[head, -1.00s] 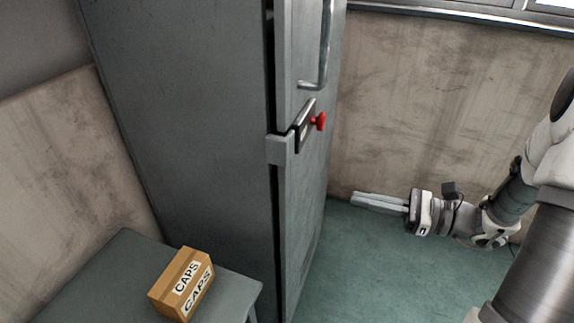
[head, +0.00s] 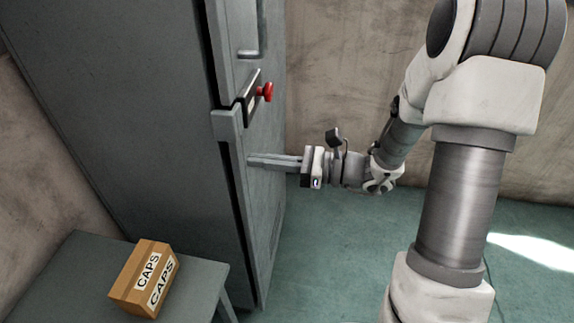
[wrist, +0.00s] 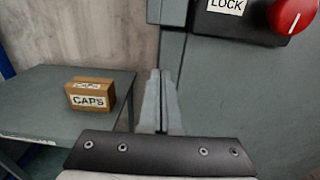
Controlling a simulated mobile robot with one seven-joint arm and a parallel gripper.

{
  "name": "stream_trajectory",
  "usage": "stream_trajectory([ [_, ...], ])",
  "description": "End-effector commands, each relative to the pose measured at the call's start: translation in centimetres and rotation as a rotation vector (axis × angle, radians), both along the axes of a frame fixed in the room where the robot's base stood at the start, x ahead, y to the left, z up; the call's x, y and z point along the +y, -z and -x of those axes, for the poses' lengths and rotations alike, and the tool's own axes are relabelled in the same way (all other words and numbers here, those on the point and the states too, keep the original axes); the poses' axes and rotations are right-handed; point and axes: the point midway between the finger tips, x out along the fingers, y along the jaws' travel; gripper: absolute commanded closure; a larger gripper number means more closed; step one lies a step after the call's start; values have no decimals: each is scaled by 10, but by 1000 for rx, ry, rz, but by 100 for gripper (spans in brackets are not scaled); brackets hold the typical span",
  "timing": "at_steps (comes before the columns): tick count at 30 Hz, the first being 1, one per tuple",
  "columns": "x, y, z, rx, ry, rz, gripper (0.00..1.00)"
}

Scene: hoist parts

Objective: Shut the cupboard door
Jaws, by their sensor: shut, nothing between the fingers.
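The tall grey cupboard (head: 120,90) stands at the left of the head view. Its door (head: 268,190) faces right, with a bar handle (head: 252,50) above. A thin dark gap runs between door edge and cupboard side; I cannot tell how far the door stands open. A dark lock plate with a red knob (head: 265,91) is on the door; the knob also shows in the wrist view (wrist: 292,14). My gripper (head: 251,160) is shut and empty, below the lock plate, its tips at or very close to the door's face. Contact is unclear.
A grey table (head: 80,262) stands at the lower left, beside the cupboard. A cardboard box labelled CAPS (head: 145,278) is on it. The green floor (head: 330,260) right of the cupboard is clear. A stained wall is behind.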

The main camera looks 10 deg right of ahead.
Motion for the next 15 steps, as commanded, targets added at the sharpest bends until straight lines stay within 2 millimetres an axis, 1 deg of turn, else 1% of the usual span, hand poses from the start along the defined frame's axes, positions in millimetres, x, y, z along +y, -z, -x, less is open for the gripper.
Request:
stream_trajectory([
  [3, 10, 1, -4, -1, -1, 0, 100],
  [6, 14, 0, -5, -1, -1, 0, 100],
  [15, 15, 0, -5, -1, 0, 0, 100],
])
